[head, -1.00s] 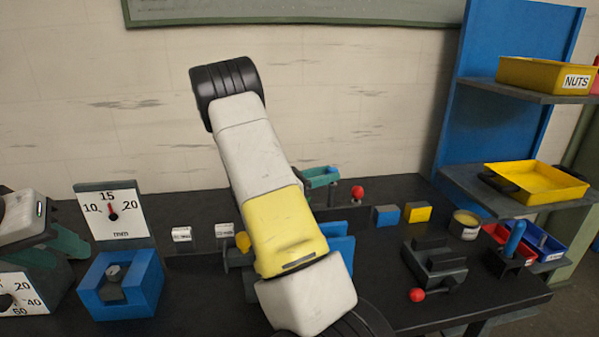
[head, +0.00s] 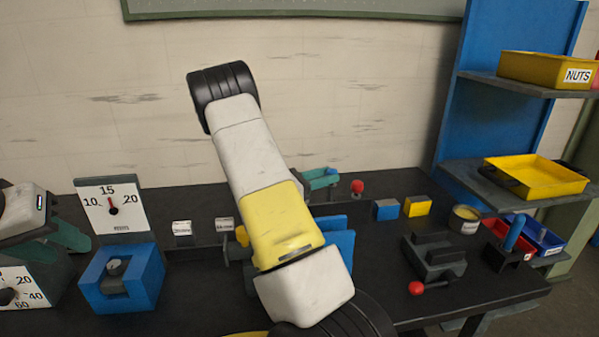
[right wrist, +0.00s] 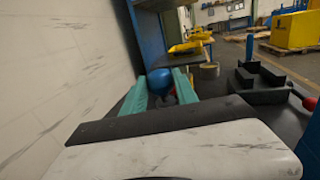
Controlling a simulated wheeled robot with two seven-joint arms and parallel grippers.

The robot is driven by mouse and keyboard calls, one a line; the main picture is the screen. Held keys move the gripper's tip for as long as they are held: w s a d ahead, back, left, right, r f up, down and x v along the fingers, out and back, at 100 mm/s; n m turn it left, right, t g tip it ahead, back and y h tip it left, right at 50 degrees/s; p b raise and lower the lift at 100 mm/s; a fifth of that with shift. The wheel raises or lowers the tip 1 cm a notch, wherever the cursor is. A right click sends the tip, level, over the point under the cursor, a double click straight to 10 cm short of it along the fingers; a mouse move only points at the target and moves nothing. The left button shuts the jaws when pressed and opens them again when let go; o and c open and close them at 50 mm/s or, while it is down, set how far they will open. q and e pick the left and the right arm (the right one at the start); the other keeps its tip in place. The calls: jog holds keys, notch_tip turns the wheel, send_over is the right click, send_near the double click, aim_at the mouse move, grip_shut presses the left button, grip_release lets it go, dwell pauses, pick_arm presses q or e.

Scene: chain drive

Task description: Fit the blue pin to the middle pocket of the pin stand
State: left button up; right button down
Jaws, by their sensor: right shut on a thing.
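My right gripper (head: 322,178) shows its teal fingers just past my raised right arm in the head view, its body hidden. In the right wrist view its fingers (right wrist: 172,85) are shut on a rounded blue thing (right wrist: 159,80), probably the blue pin seen end-on. An upright blue cylinder (head: 514,233) stands in a small dark block (head: 503,257) at the right; it also shows in the right wrist view (right wrist: 250,45). I cannot pick out the pin stand or its middle pocket for certain. My left gripper (head: 60,240) is at the far left, its gap unclear.
A red knob (head: 357,187) is close to the right fingertips. Small blue (head: 386,211) and yellow (head: 417,207) blocks, a round tin (head: 465,220) and a dark fixture (head: 434,262) stand farther right.

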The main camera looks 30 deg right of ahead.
jog(key=shift+f, duration=0.65)
jog(key=c, duration=0.9)
grip_release()
jog(key=a, duration=0.8)
jog(key=shift+w+f, duration=0.15)
jog(key=shift+w, duration=0.05)
